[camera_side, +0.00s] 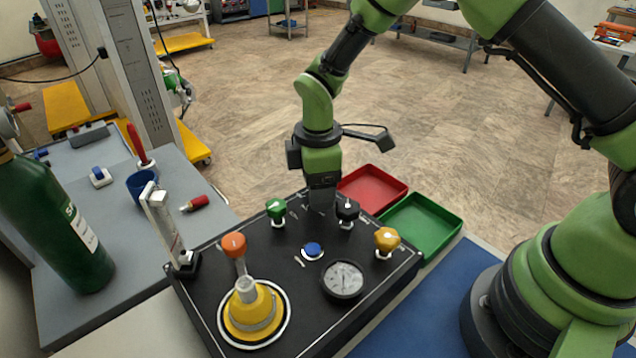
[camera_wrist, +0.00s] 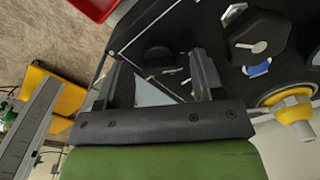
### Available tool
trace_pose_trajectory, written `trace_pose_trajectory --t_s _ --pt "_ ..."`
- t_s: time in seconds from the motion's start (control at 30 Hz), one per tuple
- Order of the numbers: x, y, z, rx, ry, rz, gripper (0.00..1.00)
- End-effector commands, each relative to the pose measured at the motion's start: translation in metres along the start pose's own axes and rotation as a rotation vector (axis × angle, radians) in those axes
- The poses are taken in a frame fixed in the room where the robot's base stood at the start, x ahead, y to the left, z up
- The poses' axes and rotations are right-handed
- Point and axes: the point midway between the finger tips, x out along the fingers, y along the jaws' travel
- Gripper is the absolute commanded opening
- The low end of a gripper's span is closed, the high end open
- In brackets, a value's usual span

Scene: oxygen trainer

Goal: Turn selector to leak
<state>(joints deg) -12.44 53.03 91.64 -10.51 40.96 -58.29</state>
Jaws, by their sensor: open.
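The black selector knob (camera_side: 347,209) stands on the far part of the black panel (camera_side: 205,290), with a pale mark on top. In the wrist view a black knob (camera_wrist: 258,38) with a white pointer sits at upper right, outside my fingers. My gripper (camera_side: 322,205) points down over the far part of the panel, just left of the black knob and right of the green knob (camera_side: 276,208). In the wrist view my gripper (camera_wrist: 162,75) has its two fingers apart, with no knob clearly held between them. The panel lettering is too small to read.
An orange knob (camera_side: 233,244), a yellow knob (camera_side: 387,239), a blue button (camera_side: 312,251), a gauge (camera_side: 343,279) and a yellow fitting (camera_side: 250,310) share the panel. Red (camera_side: 400,197) and green (camera_side: 450,244) trays lie behind and right. A flow tube (camera_side: 162,225) stands left.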

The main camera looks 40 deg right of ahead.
Motion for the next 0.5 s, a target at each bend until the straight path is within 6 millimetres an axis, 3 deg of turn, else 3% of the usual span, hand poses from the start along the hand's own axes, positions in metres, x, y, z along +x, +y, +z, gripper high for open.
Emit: trace_pose_trajectory --t_s 0.27,0.4,0.5 --pt "0.0016 0.0 0.0 0.001 0.0 0.0 0.62" --pt "0.0015 0.0 0.0 0.001 0.0 0.0 0.3" --pt "0.0014 0.0 0.0 0.001 0.0 0.0 0.12"
